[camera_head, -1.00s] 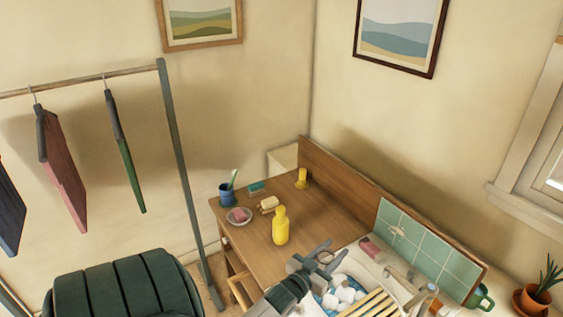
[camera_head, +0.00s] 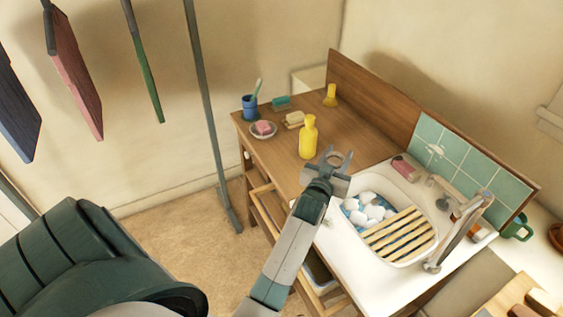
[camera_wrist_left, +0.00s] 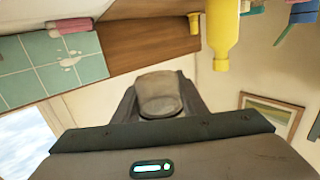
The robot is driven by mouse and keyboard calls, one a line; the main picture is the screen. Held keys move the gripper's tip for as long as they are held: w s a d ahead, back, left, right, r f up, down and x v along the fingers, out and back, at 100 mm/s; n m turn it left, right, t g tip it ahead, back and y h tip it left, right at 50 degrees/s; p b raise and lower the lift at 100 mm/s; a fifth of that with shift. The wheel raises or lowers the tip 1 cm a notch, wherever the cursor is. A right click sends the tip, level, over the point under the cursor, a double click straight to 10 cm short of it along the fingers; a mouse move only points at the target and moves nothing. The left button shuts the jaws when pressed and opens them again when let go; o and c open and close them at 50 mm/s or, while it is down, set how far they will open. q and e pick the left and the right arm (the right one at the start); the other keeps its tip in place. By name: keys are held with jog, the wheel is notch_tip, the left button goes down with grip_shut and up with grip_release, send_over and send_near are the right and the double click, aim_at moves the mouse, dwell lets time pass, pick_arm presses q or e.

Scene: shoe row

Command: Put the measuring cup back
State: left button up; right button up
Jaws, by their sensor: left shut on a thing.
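My left gripper (camera_head: 336,160) is above the counter between the yellow bottle and the sink. It is shut on a small grey rounded thing, taken to be the measuring cup (camera_wrist_left: 160,93), which sits between the fingers in the left wrist view. In the head view the fingers and the cup are small and hard to tell apart. The cup is held clear of the wooden counter (camera_head: 368,138). My right gripper is not in view.
A yellow bottle (camera_head: 307,140) stands close to the gripper. The sink (camera_head: 425,184) holds foam and a slatted rack (camera_head: 400,236). A faucet (camera_head: 462,228) rises at its right. A drawer (camera_head: 268,210) stands open below the counter. A soap dish (camera_head: 263,130) and blue cup (camera_head: 250,107) stand farther left.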

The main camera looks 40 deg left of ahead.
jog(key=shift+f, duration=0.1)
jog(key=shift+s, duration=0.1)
pick_arm(q)
jog(key=shift+a+f, duration=0.15)
jog(key=shift+a, duration=0.1)
jog(key=a+f+b, duration=0.2)
jog(key=a, duration=0.1)
jog(key=a+f+b, duration=0.2)
jog(key=a+b, duration=0.1)
jog(key=a, duration=0.1)
jog(key=a+f+b, duration=0.3)
jog(key=a, duration=0.1)
jog(key=shift+s+a, duration=0.1)
jog(key=shift+s, duration=0.3)
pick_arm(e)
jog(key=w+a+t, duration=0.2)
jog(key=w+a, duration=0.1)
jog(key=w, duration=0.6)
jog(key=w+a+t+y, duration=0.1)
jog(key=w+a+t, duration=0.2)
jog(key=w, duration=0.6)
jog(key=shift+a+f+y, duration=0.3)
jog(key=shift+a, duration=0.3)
pick_arm(q)
jog(key=shift+f+b, duration=0.15)
jog(key=shift+b, duration=0.15)
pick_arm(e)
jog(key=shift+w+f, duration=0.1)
